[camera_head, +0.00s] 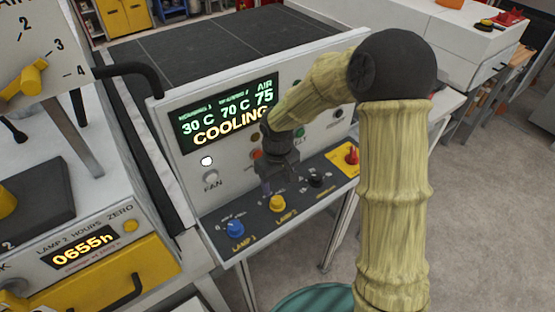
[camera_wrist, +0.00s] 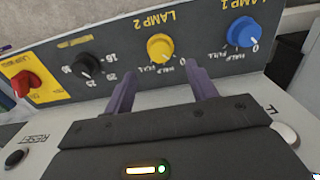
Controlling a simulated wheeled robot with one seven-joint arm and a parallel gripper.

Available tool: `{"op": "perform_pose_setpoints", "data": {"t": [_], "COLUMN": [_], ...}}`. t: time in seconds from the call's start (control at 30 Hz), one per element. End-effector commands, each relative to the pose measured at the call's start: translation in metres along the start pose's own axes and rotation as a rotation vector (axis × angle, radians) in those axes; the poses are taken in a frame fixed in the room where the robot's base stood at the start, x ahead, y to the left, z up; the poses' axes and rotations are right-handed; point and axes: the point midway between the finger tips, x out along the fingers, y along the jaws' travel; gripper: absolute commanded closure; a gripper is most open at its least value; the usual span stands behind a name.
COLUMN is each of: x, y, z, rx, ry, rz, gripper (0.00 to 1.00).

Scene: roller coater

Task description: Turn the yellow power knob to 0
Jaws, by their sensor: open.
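The yellow knob (camera_head: 277,203) sits on the dark lower control strip, at the LAMP 2 label, between the blue knob (camera_head: 235,228) and the black knob (camera_head: 315,180). In the wrist view the yellow knob (camera_wrist: 159,46) appears upside-down with its 0, HALF and FULL marks on the panel. Its exact setting is hard to read. My gripper (camera_wrist: 160,80) is open and empty. Its two purple-grey fingers point at the panel, either side of the line to the yellow knob. The fingertips look apart from the knob. In the head view my gripper (camera_head: 266,186) hangs just above the yellow knob.
The red knob (camera_head: 352,155) is on a yellow plate at the strip's right end. The blue knob (camera_wrist: 243,32) and the black knob (camera_wrist: 88,65) flank the yellow knob closely. A display (camera_head: 225,115) reads COOLING. A white FAN button (camera_head: 207,161) is left of my gripper.

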Motion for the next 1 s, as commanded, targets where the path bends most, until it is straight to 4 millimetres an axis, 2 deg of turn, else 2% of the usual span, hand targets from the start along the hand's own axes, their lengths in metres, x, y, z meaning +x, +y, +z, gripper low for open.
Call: {"op": "perform_pose_setpoints", "data": {"t": [0.3, 0.5, 0.67, 1.0], "x": [-0.063, -0.092, -0.100, -0.099], "y": [0.000, 0.000, 0.000, 0.000], "z": [-0.001, 0.000, 0.001, 0.001], "rx": [0.001, -0.001, -0.001, -0.001], "ry": [0.004, 0.001, -0.001, -0.002], "rz": [0.002, 0.001, -0.001, -0.001], "gripper": [0.43, 0.43, 0.43, 0.43]}}
